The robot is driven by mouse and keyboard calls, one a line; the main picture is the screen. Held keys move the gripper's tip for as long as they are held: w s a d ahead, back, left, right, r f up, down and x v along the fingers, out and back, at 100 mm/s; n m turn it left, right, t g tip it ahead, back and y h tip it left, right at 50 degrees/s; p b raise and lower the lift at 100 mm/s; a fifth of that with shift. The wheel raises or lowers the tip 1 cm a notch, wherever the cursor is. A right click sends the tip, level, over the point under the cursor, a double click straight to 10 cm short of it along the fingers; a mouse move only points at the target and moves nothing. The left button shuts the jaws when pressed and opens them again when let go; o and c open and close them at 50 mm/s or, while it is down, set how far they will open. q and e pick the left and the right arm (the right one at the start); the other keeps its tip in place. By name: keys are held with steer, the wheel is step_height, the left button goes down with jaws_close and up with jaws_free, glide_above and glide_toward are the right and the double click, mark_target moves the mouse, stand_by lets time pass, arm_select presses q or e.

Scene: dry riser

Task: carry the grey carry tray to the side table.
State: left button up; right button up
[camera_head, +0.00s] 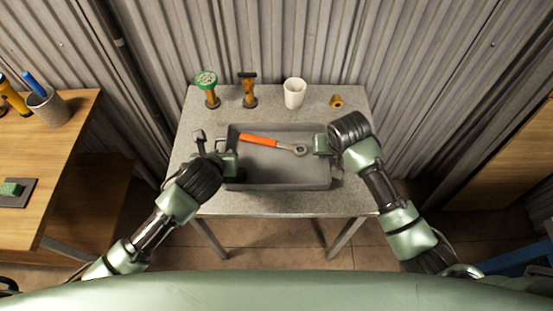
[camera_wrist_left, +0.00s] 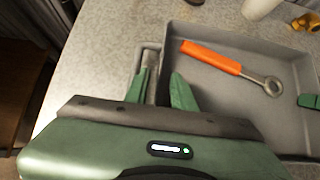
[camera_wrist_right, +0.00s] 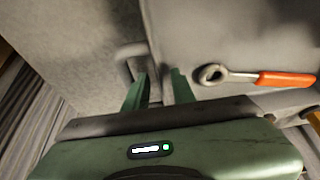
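The grey carry tray (camera_head: 277,186) stands on a grey speckled table (camera_head: 280,204), with a loop handle at each end. An orange-handled wrench (camera_head: 262,140) lies in it. My left gripper (camera_head: 232,166) is at the tray's left end; in the left wrist view its fingers (camera_wrist_left: 161,90) stand apart on either side of the end wall, by the handle (camera_wrist_left: 146,58). My right gripper (camera_head: 318,145) is at the right end, its fingers (camera_wrist_right: 159,90) likewise apart around the wall by the other handle (camera_wrist_right: 128,62). Finger contact is hard to see. Which surface is the side table is unclear.
A green-topped tool (camera_head: 207,88), a dark-topped tool (camera_head: 249,90), a white cup (camera_head: 294,93) and a small brass fitting (camera_head: 337,101) stand behind the tray. A wooden table (camera_head: 60,145) is left, another wooden surface (camera_head: 510,160) right. Corrugated wall (camera_head: 250,40) stands behind.

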arm_select(q)
steer(key=v, duration=0.8)
arm_select(e)
steer(key=v, duration=1.2)
arm_select(q)
steer(key=shift+s, duration=0.1)
arm_select(e)
steer(key=shift+s, duration=0.1)
